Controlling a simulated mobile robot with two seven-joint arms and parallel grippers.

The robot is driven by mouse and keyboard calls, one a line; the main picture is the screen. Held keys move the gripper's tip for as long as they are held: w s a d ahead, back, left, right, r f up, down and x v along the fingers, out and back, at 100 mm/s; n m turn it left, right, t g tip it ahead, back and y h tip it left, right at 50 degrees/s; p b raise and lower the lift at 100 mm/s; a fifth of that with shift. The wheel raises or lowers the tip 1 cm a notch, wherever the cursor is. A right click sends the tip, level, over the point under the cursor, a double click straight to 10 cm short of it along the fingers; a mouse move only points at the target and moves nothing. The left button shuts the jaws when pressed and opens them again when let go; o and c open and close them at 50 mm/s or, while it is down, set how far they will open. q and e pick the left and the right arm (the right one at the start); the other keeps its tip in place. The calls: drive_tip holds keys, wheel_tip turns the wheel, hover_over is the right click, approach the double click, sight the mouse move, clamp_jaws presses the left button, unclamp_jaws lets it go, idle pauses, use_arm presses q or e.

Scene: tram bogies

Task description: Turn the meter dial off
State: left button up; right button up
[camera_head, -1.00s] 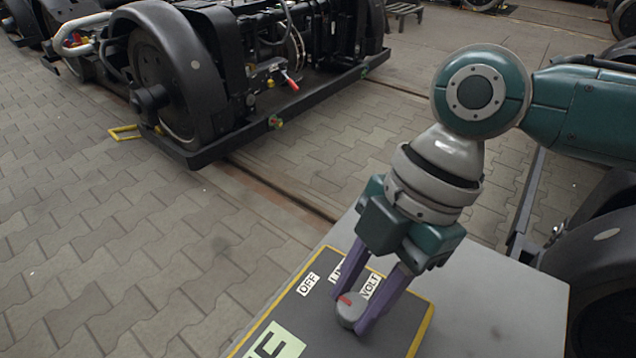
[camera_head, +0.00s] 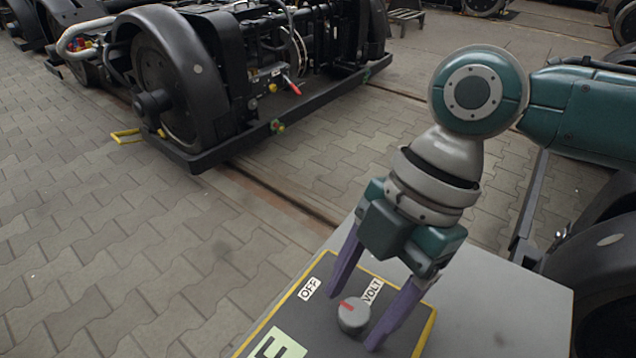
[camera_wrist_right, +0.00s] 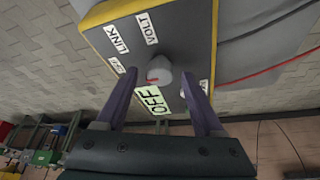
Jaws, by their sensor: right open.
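The meter dial (camera_head: 354,317) is a round grey knob with a red mark, on a dark panel (camera_head: 313,330) with yellow edging. The VOLT label (camera_head: 372,291) is above right of the dial. My right gripper (camera_head: 353,320) is open, one finger on each side of the dial, apparently clear of it. The right wrist view shows the dial (camera_wrist_right: 159,69) between the separated fingers (camera_wrist_right: 160,76). My left gripper is out of view.
A green sign (camera_head: 279,342) with large letters is on the panel; it reads OFF in the wrist view. The panel sits on a grey box top (camera_head: 490,310). A black bogie (camera_head: 250,110) stands at upper left. Paved floor (camera_head: 120,270) lies clear at left.

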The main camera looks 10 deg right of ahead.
drive_tip(key=shift+d+r, duration=0.1)
drive_tip(key=shift+r, duration=0.3)
drive_tip(key=p+v, duration=0.2)
drive_tip(key=v, duration=0.7)
drive_tip(key=shift+p, duration=0.4)
drive_tip(key=shift+r, duration=0.1)
